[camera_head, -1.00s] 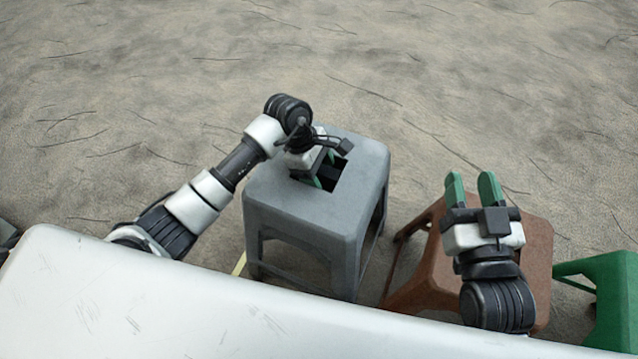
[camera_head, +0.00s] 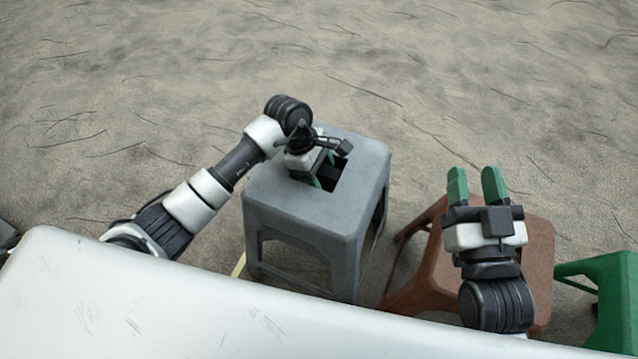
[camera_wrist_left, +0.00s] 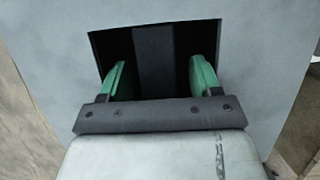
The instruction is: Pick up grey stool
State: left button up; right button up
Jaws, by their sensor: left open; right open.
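The grey stool (camera_head: 290,217) stands upright on the ground in the middle of the head view, with a square opening in its seat. Its seat (camera_wrist_left: 262,60) fills most of the left wrist view. My left gripper (camera_head: 326,180) points down at the opening. In the left wrist view its two green fingers (camera_wrist_left: 160,78) are open and spread inside the opening, with a dark strip showing between and beyond them. The fingertips are partly hidden in the head view. My right gripper (camera_head: 475,186) is open and empty, above the brown stool and right of the grey stool.
A brown stool (camera_head: 538,258) stands right of the grey one, partly under my right arm. A green stool (camera_head: 612,290) is at the right edge. A white surface (camera_head: 180,310) covers the near foreground. The sandy ground behind the stools is clear.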

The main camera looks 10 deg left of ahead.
pick_arm(q)
grip_shut()
dwell(0.3)
jog(key=shift+r, duration=0.2)
dwell(0.4)
